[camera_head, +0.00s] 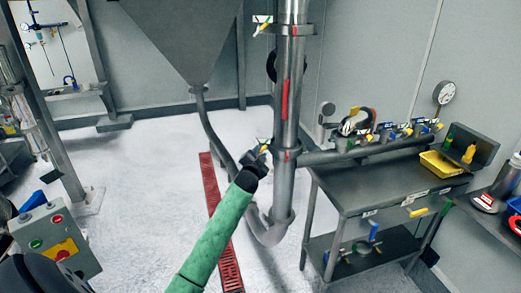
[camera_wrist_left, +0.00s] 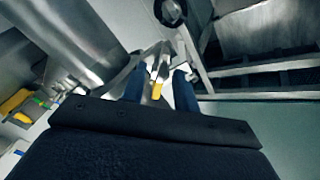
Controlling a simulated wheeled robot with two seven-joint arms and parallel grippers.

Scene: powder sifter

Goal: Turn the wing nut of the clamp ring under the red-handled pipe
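The steel pipe (camera_head: 292,60) stands upright with a red handle (camera_head: 285,98) on its side. Below the handle a clamp ring (camera_head: 286,154) goes around the pipe. Its wing nut (camera_head: 265,149) sticks out to the left, with a yellow part. My left gripper (camera_head: 261,158) is at this wing nut and partly covers it. In the left wrist view the left gripper (camera_wrist_left: 160,88) is open, one dark finger on each side of the yellow-tipped wing nut (camera_wrist_left: 157,89). Gaps show between the fingers and the yellow part. My right gripper is not in view.
A second clamp (camera_head: 265,27) with a yellow part sits higher on the pipe. A steel hopper (camera_head: 185,35) and its hose (camera_head: 215,135) are to the left. A metal table (camera_head: 385,187) with valves and a yellow tray (camera_head: 440,164) is at the right. A control box (camera_head: 55,243) stands lower left.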

